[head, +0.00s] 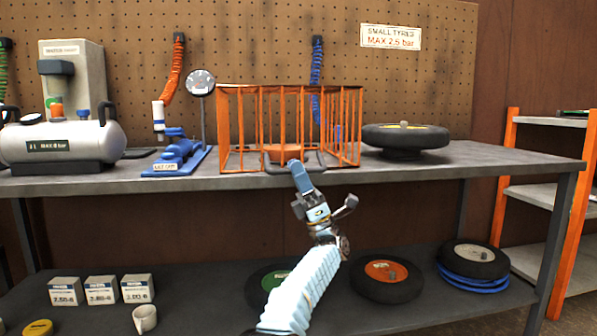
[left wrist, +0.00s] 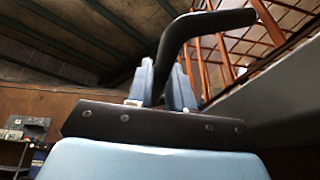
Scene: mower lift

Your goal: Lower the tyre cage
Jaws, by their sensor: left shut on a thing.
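The tyre cage (head: 240,128), made of orange bars, stands at the middle of the bench. Its lower edge appears at bench-top level, though I cannot tell whether it touches. An orange-centred round thing (head: 285,151) shows behind the bars, partly hidden. A dark handle (head: 322,163) runs along the cage's lower front. My left gripper (head: 294,165) is at this handle, in front of the bench edge. In the left wrist view its two fingers (left wrist: 165,85) are shut on the black handle (left wrist: 205,25), with orange bars (left wrist: 228,55) behind. My right gripper is not in view.
The grey bench (head: 440,172) holds a silver air tank (head: 85,140), a blue clamp tool (head: 178,152) and a gauge (head: 201,82) left of the cage. A loose tyre (head: 405,137) lies to its right. Several tyres and boxes sit on the lower shelf (head: 200,255).

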